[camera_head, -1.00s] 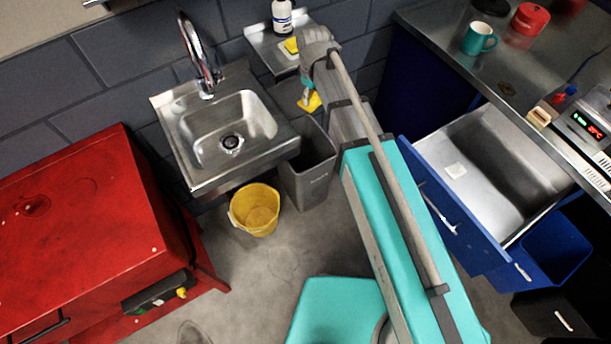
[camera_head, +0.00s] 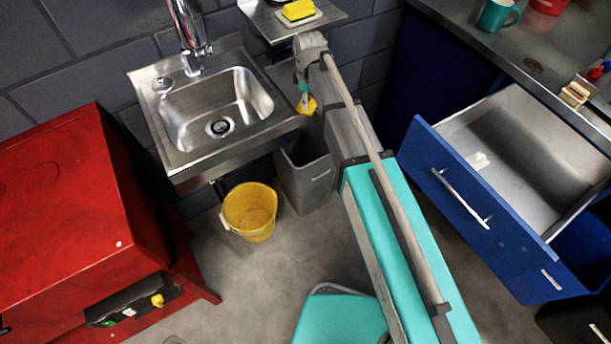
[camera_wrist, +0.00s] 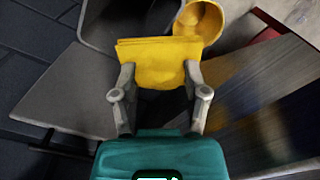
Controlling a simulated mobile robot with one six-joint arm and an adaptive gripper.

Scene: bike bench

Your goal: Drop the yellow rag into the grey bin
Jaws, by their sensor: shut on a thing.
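The yellow rag (camera_head: 307,105) hangs from my gripper (camera_head: 304,92) in the head view. In the wrist view the folded rag (camera_wrist: 160,62) is pinched between the two fingers of my gripper (camera_wrist: 160,80), which are shut on it. The grey bin (camera_head: 306,184) stands on the floor to the right of the sink. The rag shows above the bin's open top in the head view; its exact height over the rim is hard to tell. In the wrist view the grey bin (camera_wrist: 98,30) lies beyond the rag, which covers part of it.
A steel sink (camera_head: 175,165) is just left of the bin. A yellow bucket (camera_head: 248,212) stands beside the bin on the floor. A small shelf (camera_head: 270,22) with a yellow sponge (camera_head: 299,11) is above. An open blue drawer (camera_head: 455,190) juts out at right.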

